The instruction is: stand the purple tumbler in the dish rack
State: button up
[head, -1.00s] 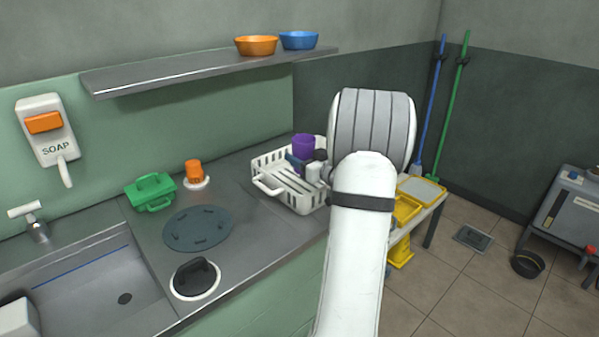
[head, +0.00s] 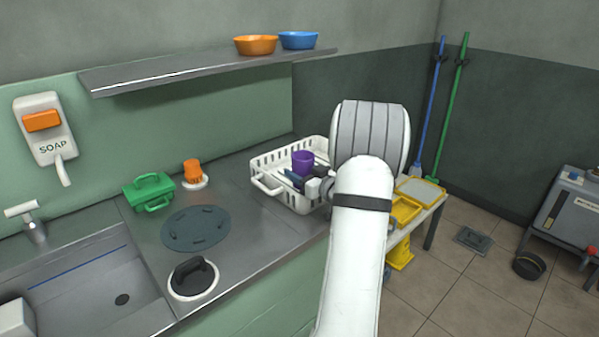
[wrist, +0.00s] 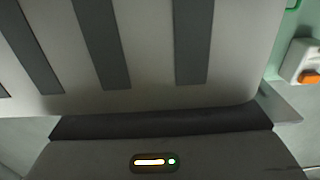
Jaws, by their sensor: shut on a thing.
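The purple tumbler (head: 302,161) is in the head view, upright, inside the outline of the white dish rack (head: 268,184) on the counter. My gripper (head: 300,178) reaches in from the right, and its dark fingers are shut on the tumbler. The tumbler's lower part is hidden behind the fingers, so I cannot tell whether its base touches the rack floor. The wrist view shows mostly my own arm, with neither the tumbler nor the fingers.
Left of the rack are an orange cup (head: 193,170), a green caddy (head: 149,191), a round dark mat (head: 196,228) and a black-handled lid (head: 194,278). A shelf (head: 200,68) with two bowls hangs above. Yellow trays (head: 405,211) stand to the right.

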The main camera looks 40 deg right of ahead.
jog(key=o, duration=1.2)
jog(key=shift+f, duration=0.15)
